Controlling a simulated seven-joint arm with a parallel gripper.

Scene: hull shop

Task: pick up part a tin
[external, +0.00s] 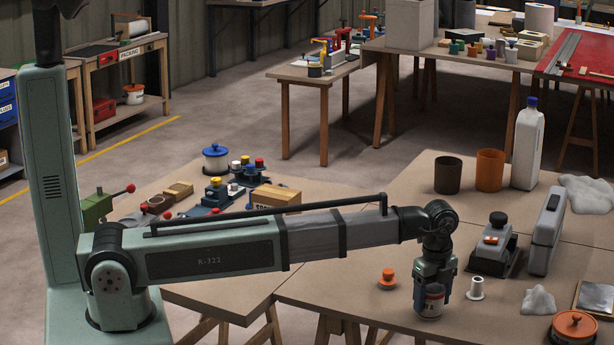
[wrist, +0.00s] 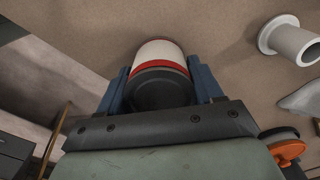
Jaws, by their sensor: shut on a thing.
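The part a tin (external: 430,302) is a small white can with a red band and a dark lid, standing at the front of the brown work table. My gripper (external: 433,290) points down over it, with a blue finger on each side. In the wrist view the tin (wrist: 160,62) sits between the two blue fingers of my gripper (wrist: 163,85), which are shut on it. Its dark top faces the camera. In the external view the tin's base appears at the table surface; I cannot tell whether it touches.
A white flanged spool (external: 476,288) stands close to the right of the tin, and an orange knob-shaped piece (external: 387,279) to the left. An orange-lidded round container (external: 574,328) is at the front right. The table's front edge is close.

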